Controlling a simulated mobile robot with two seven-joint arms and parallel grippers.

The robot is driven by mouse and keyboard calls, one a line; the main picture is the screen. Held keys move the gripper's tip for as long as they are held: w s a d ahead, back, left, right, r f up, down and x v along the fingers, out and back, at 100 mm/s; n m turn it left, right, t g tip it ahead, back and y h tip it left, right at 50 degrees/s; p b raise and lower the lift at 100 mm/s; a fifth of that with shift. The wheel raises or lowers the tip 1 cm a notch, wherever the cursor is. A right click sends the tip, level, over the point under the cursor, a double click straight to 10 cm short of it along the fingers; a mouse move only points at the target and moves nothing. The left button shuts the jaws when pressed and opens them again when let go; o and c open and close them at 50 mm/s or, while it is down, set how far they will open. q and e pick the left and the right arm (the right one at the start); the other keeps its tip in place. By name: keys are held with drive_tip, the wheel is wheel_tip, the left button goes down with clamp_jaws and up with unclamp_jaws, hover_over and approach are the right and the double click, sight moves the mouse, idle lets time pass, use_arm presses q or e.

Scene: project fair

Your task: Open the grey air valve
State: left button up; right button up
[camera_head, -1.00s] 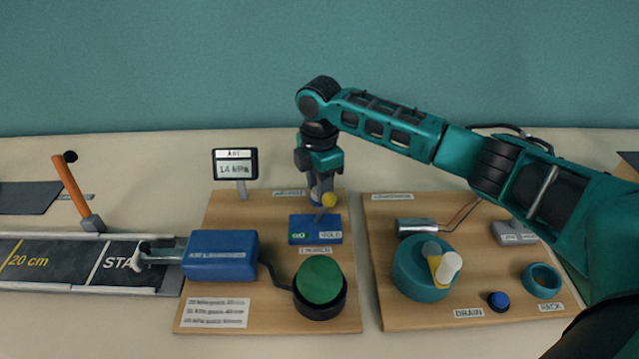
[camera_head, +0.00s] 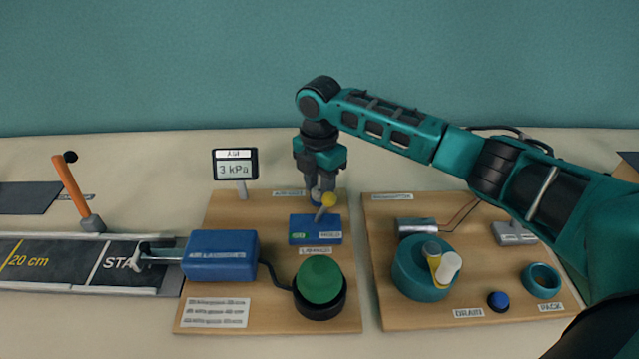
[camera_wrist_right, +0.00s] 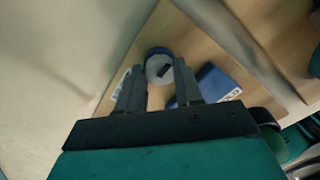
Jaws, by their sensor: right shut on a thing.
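The grey air valve (camera_wrist_right: 158,66) is a round grey knob with a dark mark and a blue ring around it, seen in the wrist view between the fingertips. My right gripper (camera_wrist_right: 158,68) is shut on it; in the head view this gripper (camera_head: 317,194) points down behind the blue GO/HOLD box, and it and the lever hide most of the valve. The pressure display (camera_head: 235,169) reads 3 kPa. My left gripper is not in view.
The blue GO/HOLD box (camera_head: 302,238) with a yellow-tipped lever (camera_head: 328,201) stands close in front of the gripper. A green dome button (camera_head: 319,279) and blue launcher (camera_head: 221,256) are nearer. A second board (camera_head: 400,315) with a teal drum (camera_head: 414,276) lies to the right.

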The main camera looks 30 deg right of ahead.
sight(319, 191)
drive_tip(key=o, duration=1)
drive_tip(key=shift+o, duration=0.2)
wheel_tip(319, 191, up, 13)
idle(0.3)
